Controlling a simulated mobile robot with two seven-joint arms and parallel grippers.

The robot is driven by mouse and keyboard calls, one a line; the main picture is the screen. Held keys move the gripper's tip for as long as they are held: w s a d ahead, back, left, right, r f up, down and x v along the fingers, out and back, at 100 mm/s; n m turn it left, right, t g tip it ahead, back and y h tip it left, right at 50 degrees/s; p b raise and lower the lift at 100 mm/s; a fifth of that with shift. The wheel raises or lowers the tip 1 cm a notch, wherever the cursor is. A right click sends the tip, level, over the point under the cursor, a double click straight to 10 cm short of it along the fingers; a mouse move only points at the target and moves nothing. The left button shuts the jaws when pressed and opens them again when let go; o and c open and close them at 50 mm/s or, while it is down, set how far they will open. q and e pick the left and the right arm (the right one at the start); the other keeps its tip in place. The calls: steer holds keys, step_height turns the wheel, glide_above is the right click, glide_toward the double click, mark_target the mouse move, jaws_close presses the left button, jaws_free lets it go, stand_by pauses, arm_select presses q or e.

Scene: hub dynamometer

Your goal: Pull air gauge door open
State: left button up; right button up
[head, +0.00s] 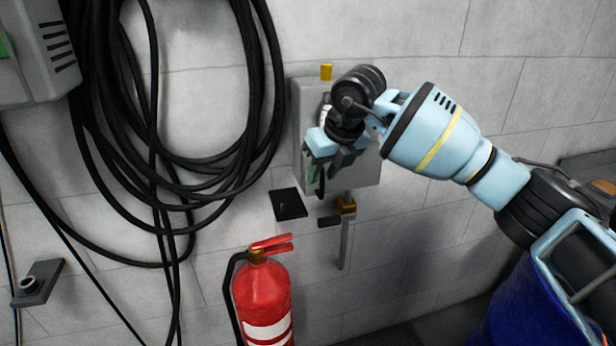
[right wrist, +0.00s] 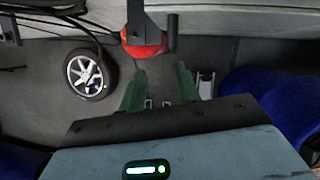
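A grey wall box (head: 362,176), which looks like the air gauge box, is fixed to the block wall in the middle of the head view. My right arm and gripper hide much of its front, so I cannot tell whether its door is open or shut. My right gripper (head: 326,165) is in front of the box's lower left part, pointing downward. In the right wrist view its two green fingers (right wrist: 160,86) stand apart with nothing seen between them. I cannot tell whether a finger touches the box. My left gripper is not in view.
A red fire extinguisher (head: 263,295) stands below. A pipe with a brass fitting (head: 347,206) and a small black plate (head: 288,204) are under the box. Black hose coils (head: 110,130) hang at left. A wheel (right wrist: 87,75) lies on the floor. Blue drum-like object (head: 515,310) lower right.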

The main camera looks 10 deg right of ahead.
mark_target(323, 179)
steer(key=shift+h, duration=0.4)
steer(key=shift+w+d+f, duration=0.15)
steer(key=shift+w+f, duration=0.45)
steer(key=shift+f, duration=0.3)
steer(key=shift+w+d+f, duration=0.1)
steer(key=shift+w+f, duration=0.55)
steer(key=shift+f, duration=0.3)
steer(key=shift+w+d+f, duration=0.15)
steer(key=shift+w+f, duration=0.45)
steer(key=shift+f, duration=0.3)
steer(key=shift+c, duration=0.3)
jaws_close()
